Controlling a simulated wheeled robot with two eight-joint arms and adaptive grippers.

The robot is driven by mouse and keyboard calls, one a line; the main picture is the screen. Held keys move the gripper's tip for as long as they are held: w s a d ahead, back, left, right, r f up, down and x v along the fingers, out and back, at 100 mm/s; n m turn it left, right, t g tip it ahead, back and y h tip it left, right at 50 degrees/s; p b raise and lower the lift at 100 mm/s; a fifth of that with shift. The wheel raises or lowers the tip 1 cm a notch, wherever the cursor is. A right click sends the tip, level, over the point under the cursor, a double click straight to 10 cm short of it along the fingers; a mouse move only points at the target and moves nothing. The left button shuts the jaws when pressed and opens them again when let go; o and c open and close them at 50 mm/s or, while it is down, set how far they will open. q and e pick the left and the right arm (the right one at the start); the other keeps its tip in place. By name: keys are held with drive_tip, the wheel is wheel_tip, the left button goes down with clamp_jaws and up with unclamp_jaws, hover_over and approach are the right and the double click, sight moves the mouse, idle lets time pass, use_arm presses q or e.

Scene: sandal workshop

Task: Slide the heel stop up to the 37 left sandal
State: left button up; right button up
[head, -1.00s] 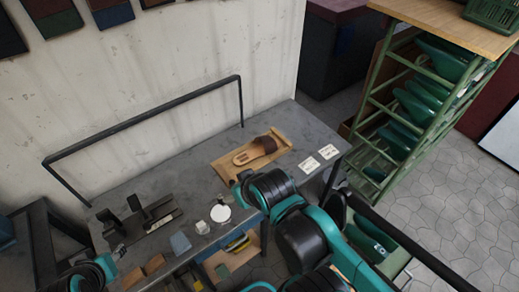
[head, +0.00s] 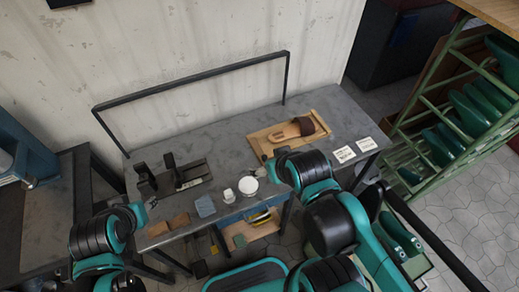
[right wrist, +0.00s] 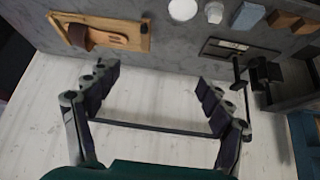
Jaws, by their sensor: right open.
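The sandal (head: 292,131), pale with a dark brown strap, lies on a wooden board (head: 262,148) at the table's right. It also shows upper left in the right wrist view (right wrist: 110,38). A black metal fixture (head: 190,173) with a pale label and dark upright pieces stands at the table's left; it also shows in the right wrist view (right wrist: 226,46). I cannot tell which part is the heel stop, or read any size. My right gripper (right wrist: 158,77) is open and empty, apart from both. My left gripper (head: 148,204) is small and mostly hidden by its arm.
A white round dish (head: 249,186), a small white cup (head: 228,194), a blue-grey block (head: 205,206) and brown blocks (head: 180,220) stand along the front. White cards (head: 344,153) lie at right. A black rail (head: 195,77) spans the back. A green rack (head: 440,130) stands at right.

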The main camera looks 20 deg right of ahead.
idle(0.3)
drive_tip(key=c, duration=0.4)
drive_tip(key=shift+w, duration=0.25)
drive_tip(key=c, duration=0.5)
drive_tip(key=m+g+b, duration=0.4)
drive_tip(key=m+g, duration=0.3)
drive_tip(key=m, duration=0.1)
hover_over(265, 156)
wheel_tip(265, 156, down, 16)
drive_tip(key=shift+s+a+r, duration=0.1)
drive_tip(key=shift+r, duration=0.1)
wheel_tip(265, 156, down, 8)
drive_tip(key=b, duration=0.3)
